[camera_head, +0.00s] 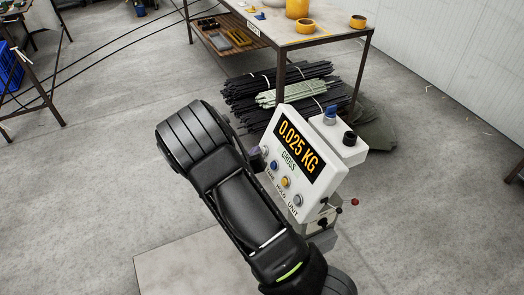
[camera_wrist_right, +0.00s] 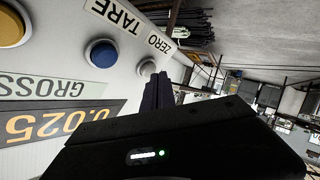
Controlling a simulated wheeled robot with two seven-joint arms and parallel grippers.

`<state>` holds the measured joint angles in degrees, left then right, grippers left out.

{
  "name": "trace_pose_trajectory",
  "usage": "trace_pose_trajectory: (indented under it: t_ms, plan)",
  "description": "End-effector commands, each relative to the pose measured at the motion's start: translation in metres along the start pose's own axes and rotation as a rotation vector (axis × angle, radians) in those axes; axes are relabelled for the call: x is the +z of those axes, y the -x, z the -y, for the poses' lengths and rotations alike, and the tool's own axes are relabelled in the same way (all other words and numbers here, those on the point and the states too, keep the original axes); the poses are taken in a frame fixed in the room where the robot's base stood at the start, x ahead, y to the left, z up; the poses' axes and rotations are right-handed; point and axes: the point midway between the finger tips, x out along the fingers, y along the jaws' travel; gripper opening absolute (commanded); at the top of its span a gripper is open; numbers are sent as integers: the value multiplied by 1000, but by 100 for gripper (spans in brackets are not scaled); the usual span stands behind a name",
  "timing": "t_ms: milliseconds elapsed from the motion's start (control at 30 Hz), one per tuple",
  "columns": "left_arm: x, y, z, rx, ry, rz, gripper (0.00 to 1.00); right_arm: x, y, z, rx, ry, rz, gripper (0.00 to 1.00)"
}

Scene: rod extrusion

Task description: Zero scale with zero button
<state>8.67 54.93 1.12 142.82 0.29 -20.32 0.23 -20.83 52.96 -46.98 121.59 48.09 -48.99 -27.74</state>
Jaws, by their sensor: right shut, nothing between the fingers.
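The white scale indicator (camera_head: 325,150) stands right of centre in the head view, and its display (camera_head: 297,146) reads 0.025 KG with GROSS below it. The pale zero button (camera_wrist_right: 147,68) sits beside the ZERO label in the wrist view, at the end of the row past the blue TARE button (camera_wrist_right: 101,53). My right gripper (camera_wrist_right: 158,92) is shut and empty, its dark fingertips just beside the zero button; I cannot tell if they touch it. In the head view my right gripper (camera_head: 256,158) is mostly hidden by my arm. My left gripper is not in view.
A yellow HOLD button (camera_head: 285,181) and a UNIT button (camera_head: 297,199) continue the row. Bundled rods (camera_head: 285,88) lie behind, under a table (camera_head: 300,38). Open floor lies left.

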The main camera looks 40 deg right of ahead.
Motion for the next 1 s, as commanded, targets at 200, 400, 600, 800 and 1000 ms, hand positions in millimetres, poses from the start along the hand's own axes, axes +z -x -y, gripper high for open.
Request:
trace_pose_trajectory:
  t_ms: [200, 400, 600, 800, 1000]
  plan:
    - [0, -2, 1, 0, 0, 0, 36, 2, -2, -2, 1, 0, 0, 0]
    - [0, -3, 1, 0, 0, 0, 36, 3, -4, -3, 0, 0, 0, 0]
    - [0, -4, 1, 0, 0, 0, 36, 4, -6, -4, 1, 0, 1, 0]
    - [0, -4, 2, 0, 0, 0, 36, 5, -6, -5, 1, 0, 1, 0]
    - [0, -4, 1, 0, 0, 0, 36, 5, -6, -5, 1, 0, 1, 0]
